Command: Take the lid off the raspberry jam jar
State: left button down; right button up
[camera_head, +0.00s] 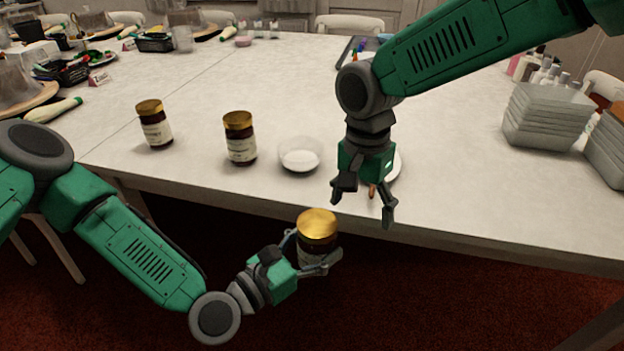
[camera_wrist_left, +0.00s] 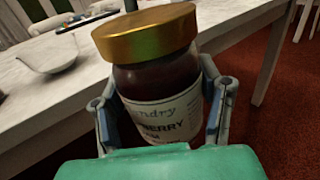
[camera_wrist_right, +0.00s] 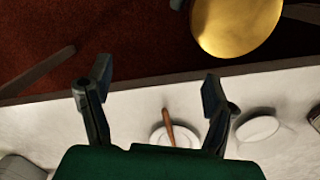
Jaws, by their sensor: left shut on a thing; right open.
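The raspberry jam jar (camera_head: 317,244) is dark with a gold lid (camera_head: 317,222) on it. My left gripper (camera_head: 314,262) is shut around the jar's body and holds it upright in front of the table edge. In the left wrist view the jar's label (camera_wrist_left: 165,122) reads "…BERRY", partly cut off, and the lid sits on top. My right gripper (camera_head: 364,205) is open and empty, pointing down, above and to the right of the jar. In the right wrist view the gold lid (camera_wrist_right: 238,22) lies beyond the fingertips, to the right.
Two other gold-lidded jars (camera_head: 154,125) (camera_head: 240,138) stand on the white table (camera_head: 330,110). A white bowl (camera_head: 299,155) stands near the front edge. A plate (camera_wrist_right: 175,137) with a brown-handled utensil (camera_wrist_right: 168,126) lies behind my right gripper. Stacked containers (camera_head: 545,118) stand at right.

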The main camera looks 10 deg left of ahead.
aim_at(312, 220)
jog(key=shift+t, duration=0.3)
jog(key=s+a+r, duration=0.1)
jog(key=a+r, duration=0.1)
jog(key=s+a+r, duration=0.1)
jog(key=a+r, duration=0.1)
jog(key=a, duration=0.1)
jog(key=s+a+r, duration=0.1)
jog(key=a+r, duration=0.1)
jog(key=a, duration=0.1)
jog(key=shift+s+r, duration=0.2)
jog(key=shift+r, duration=0.2)
jog(key=shift+f, duration=3.9)
